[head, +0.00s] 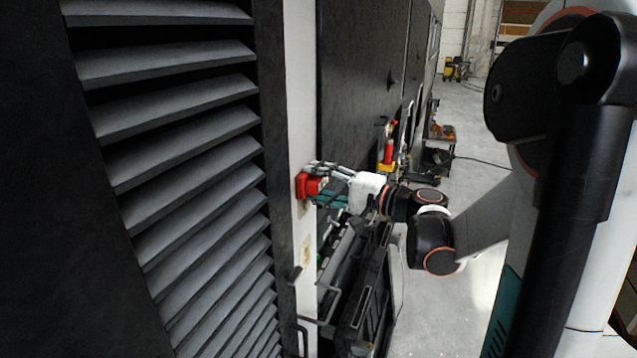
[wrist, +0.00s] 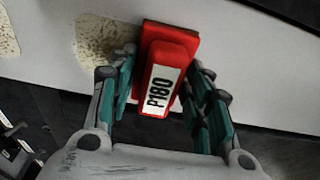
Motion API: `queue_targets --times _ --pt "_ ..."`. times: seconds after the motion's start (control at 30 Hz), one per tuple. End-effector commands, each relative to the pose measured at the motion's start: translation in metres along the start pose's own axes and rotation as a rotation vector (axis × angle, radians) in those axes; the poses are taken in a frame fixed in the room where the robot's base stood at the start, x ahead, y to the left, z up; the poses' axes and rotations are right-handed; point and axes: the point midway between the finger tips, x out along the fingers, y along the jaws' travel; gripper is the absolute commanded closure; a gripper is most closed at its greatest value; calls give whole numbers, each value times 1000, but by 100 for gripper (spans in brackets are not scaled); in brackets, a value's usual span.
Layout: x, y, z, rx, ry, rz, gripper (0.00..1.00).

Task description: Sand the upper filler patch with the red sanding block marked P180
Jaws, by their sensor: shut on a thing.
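My gripper (head: 322,182) is shut on the red sanding block (head: 302,186). In the wrist view, the block (wrist: 172,62) sits between the teal fingers (wrist: 163,75), its P180 label facing the camera. Its wide base faces the white upright strip (head: 300,100); whether it touches the strip I cannot tell. The upper filler patch (wrist: 98,38), tan and speckled, shows just left of the block in the wrist view. In the head view it (head: 304,211) is just below the block, partly hidden. The lower patch (head: 306,256) is further down the strip.
A dark louvred panel (head: 185,130) fills the left. Dark coach panels (head: 360,80) lie beyond the strip. A black cart or rack (head: 365,300) with handles stands below my gripper. Another cart (head: 437,155) stands further back. Grey floor (head: 475,130) is open on the right.

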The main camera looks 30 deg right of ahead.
Motion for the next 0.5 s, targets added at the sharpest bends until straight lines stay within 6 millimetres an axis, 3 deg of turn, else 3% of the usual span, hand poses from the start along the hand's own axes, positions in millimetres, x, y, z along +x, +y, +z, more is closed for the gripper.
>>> queue_targets --times 0.2,0.5 --pt "2 22 1 0 -1 1 74" --pt "2 31 1 -1 -2 2 74"
